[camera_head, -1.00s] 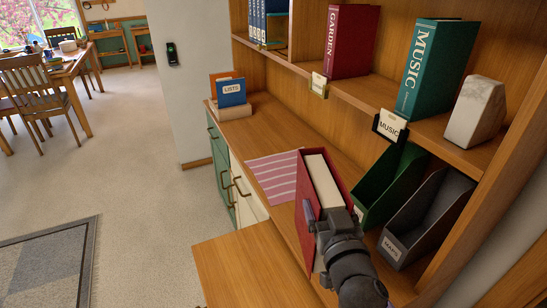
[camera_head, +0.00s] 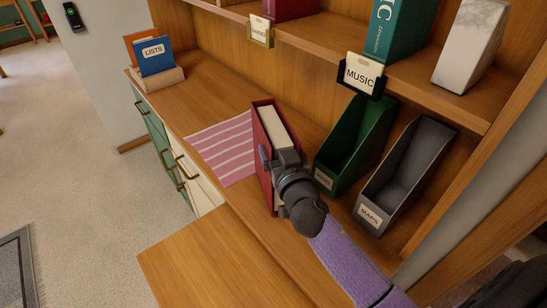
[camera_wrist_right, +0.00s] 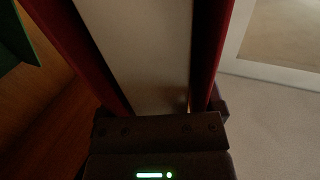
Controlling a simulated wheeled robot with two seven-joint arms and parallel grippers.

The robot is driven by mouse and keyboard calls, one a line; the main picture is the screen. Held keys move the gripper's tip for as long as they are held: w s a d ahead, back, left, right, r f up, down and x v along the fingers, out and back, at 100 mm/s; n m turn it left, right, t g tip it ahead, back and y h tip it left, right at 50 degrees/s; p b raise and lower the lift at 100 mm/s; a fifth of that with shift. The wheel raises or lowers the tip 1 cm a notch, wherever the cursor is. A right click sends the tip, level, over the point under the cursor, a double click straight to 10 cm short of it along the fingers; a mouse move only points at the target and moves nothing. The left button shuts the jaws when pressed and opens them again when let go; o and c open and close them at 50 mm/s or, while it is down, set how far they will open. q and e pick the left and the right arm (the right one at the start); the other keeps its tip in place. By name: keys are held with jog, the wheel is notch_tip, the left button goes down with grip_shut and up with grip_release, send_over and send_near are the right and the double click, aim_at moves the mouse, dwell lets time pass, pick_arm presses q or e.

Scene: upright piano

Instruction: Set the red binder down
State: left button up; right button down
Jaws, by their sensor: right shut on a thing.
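The red binder (camera_head: 263,124) stands roughly upright over the wooden counter, between the striped cloth and the green file holder. Its pale page edges show between the red covers, and in the right wrist view the binder (camera_wrist_right: 207,45) fills the middle. My right gripper (camera_head: 277,160) is shut on the red binder, at its near edge. I cannot tell whether the binder's bottom touches the counter, since the gripper and arm partly hide it. My left gripper is not in view.
A pink striped cloth (camera_head: 224,150) lies left of the binder. The green file holder (camera_head: 352,145) and grey file holder (camera_head: 405,175) stand to its right. A "MUSIC" label (camera_head: 361,75) hangs from the shelf above.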

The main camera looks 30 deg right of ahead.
jog(key=shift+f, duration=0.35)
jog(key=shift+f, duration=0.15)
grip_release()
jog(key=shift+f, duration=0.1)
